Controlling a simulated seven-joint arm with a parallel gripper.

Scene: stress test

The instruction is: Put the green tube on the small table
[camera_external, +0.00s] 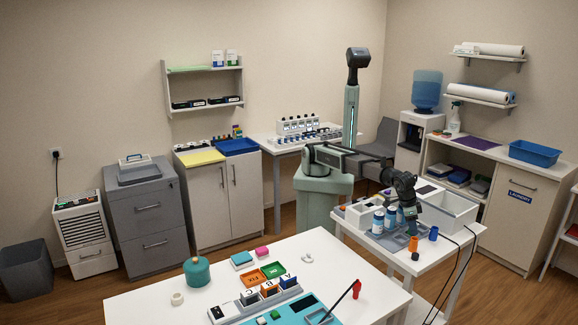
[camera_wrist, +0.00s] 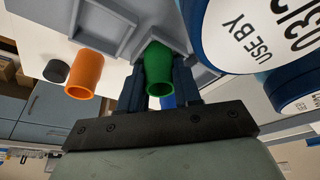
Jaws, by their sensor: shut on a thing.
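The green tube (camera_wrist: 158,68) is between the two fingers of my gripper (camera_wrist: 158,88) in the wrist view, and the fingers are shut on it. A grey moulded holder (camera_wrist: 108,28) is right beside the tube; I cannot tell whether they touch. In the external view my gripper (camera_external: 408,218) points down over the smaller white table (camera_external: 458,243) at the right, and I cannot make out the green tube there. An orange tube (camera_wrist: 85,73) stands apart from my gripper; it also shows in the external view (camera_external: 413,243).
Label-bearing canisters (camera_external: 378,221) stand close to my gripper; one fills the upper right of the wrist view (camera_wrist: 245,30). A blue tube (camera_external: 433,233), a dark piece (camera_external: 415,257) and a white bin (camera_external: 445,208) are nearby. The larger white table (camera_external: 340,262) holds blocks and trays.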

